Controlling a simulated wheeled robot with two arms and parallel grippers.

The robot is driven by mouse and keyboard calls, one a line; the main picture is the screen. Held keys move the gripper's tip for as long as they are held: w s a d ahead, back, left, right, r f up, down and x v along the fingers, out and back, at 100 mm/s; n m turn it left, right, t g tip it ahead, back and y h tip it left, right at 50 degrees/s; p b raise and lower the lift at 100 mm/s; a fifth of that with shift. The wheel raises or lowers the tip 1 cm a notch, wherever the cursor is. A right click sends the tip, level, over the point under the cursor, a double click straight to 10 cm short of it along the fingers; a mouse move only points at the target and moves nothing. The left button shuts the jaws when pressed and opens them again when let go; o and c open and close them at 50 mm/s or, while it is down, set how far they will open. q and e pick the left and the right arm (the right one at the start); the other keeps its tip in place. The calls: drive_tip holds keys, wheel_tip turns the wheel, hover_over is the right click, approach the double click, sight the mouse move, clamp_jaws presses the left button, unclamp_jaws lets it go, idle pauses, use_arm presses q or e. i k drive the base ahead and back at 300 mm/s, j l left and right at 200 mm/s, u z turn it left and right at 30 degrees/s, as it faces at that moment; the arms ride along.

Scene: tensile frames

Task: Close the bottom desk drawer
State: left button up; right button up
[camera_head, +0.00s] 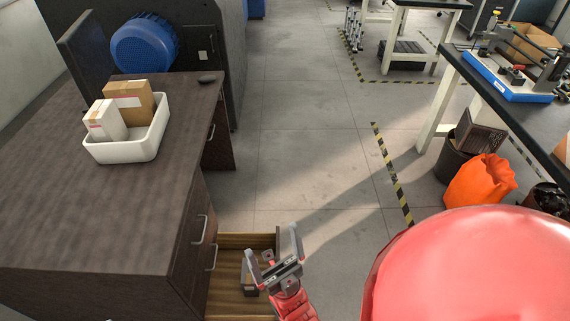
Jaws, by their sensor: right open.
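The dark wooden desk (110,215) fills the left side. Two metal handles show on the drawer fronts above, an upper handle (200,229) and a lower handle (212,257). My right gripper (270,243) is open and empty, with its fingers over the drawer's far part. I cannot tell whether it touches the drawer. My left gripper is not in view.
A white tray (130,154) with two boxes and a dark mouse (207,78) are on the desk. The floor (300,160) beyond the drawer is clear. An orange bag (480,183), a dark bin and a workbench (490,95) stand at the right.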

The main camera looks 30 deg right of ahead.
sight(226, 300)
drive_tip(key=k+l, duration=0.2)
drive_tip(key=l, duration=0.15)
drive_tip(key=k+l, duration=0.15)
drive_tip(key=l, duration=0.2)
drive_tip(key=k+l, duration=0.2)
drive_tip(key=l, duration=0.15)
drive_tip(key=k+l, duration=0.15)
drive_tip(key=l, duration=0.2)
